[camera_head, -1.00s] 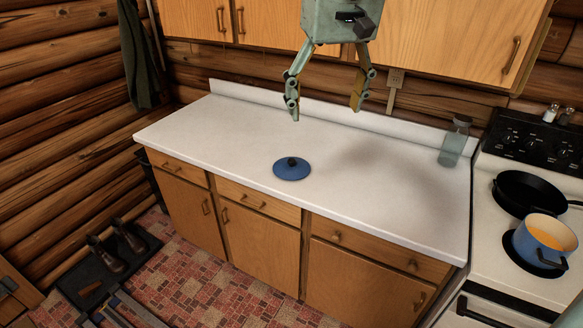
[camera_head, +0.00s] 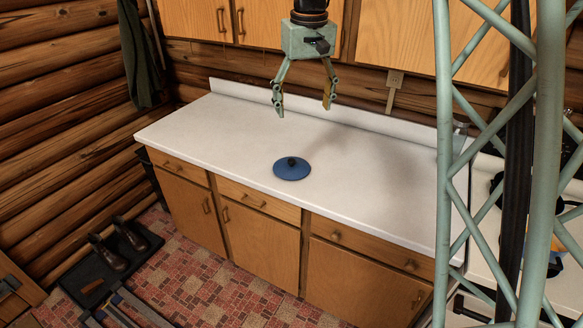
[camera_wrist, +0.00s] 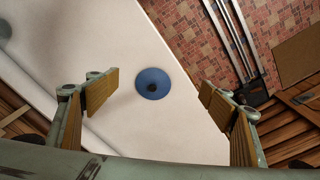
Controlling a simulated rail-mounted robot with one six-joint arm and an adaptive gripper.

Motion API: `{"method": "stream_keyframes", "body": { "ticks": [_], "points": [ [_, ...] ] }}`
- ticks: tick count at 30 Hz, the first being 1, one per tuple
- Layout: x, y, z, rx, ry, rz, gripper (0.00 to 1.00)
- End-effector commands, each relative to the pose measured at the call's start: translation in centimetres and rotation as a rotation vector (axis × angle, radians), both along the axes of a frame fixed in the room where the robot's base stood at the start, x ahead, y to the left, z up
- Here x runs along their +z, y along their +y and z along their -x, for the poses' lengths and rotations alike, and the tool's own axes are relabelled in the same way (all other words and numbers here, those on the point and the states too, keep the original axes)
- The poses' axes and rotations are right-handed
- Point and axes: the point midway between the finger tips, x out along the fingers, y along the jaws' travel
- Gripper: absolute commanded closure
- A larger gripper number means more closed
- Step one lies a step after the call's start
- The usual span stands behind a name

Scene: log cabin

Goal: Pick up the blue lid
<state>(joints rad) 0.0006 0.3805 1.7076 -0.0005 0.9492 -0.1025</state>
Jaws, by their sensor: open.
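The blue lid (camera_head: 292,169) is a round disc with a dark knob, lying knob up near the front edge of the white counter (camera_head: 230,135). My gripper (camera_head: 304,112) is open and empty, fingers pointing down, above the counter and apart from the lid. In the wrist view the lid (camera_wrist: 153,83) shows whole between the open fingers of my gripper (camera_wrist: 160,95), beyond their tips, with the knob near its middle.
The counter around the lid is clear. Wooden cabinets (camera_head: 395,35) hang above the back of the counter. My green lattice structure crosses the right side and hides most of the stove. Boots (camera_head: 118,248) stand on a floor mat at lower left.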

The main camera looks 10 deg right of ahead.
Motion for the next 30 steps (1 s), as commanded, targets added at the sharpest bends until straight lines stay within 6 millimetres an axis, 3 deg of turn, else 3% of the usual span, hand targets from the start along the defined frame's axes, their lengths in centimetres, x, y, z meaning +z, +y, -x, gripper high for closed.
{"method": "stream_keyframes", "body": {
  "ticks": [15,30],
  "points": [
    [-7.1,0.0,-8.3,0.018,0.047,0.002,0.26],
    [-15.2,-0.1,-14.8,0.037,0.089,0.002,0.26]
  ]
}}
